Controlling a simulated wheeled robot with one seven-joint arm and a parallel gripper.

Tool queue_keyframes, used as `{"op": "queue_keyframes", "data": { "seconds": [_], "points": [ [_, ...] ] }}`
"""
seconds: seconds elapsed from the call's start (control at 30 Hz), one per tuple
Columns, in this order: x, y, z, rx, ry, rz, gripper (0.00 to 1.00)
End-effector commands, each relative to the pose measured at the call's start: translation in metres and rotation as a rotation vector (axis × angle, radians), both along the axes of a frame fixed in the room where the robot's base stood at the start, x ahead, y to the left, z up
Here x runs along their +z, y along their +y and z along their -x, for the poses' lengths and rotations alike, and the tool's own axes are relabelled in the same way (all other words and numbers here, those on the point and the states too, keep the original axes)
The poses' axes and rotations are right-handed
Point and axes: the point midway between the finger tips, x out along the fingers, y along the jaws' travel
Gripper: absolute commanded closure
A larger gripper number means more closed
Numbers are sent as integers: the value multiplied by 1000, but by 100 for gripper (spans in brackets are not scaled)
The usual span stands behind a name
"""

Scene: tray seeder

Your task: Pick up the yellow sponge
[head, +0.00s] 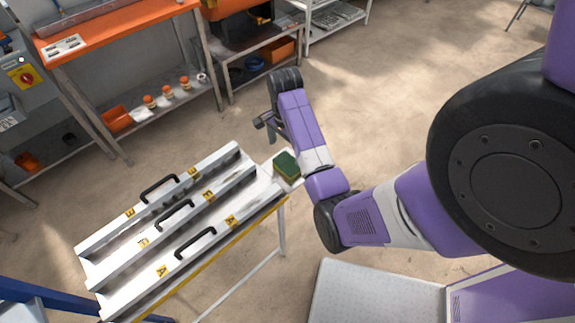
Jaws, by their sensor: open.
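The yellow sponge (287,167) lies on the small right end of the metal stand, with a dark green top face and a thin yellow side showing. My gripper (264,126) is open and empty. In the head view it appears above and to the left of the sponge, apart from it. My purple and white arm passes close along the sponge's right side in the picture. The exact height of the gripper over the stand cannot be told.
The stand (262,190) carries long metal bars with black handles (195,243) and yellow labels, left of the sponge. An orange workbench (120,25) with shelves stands at the upper left. A metal shelf (262,75) stands behind. Open floor (390,100) lies to the right.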

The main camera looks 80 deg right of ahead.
Motion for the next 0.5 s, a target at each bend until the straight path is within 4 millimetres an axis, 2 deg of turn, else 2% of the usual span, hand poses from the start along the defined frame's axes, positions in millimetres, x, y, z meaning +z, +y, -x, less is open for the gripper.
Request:
{"op": "queue_keyframes", "data": {
  "seconds": [0.37, 0.5],
  "points": [
    [-35, 0, 4, -14, 2, -1, 0],
    [-55, -1, 7, -14, 1, -2, 0]
  ]
}}
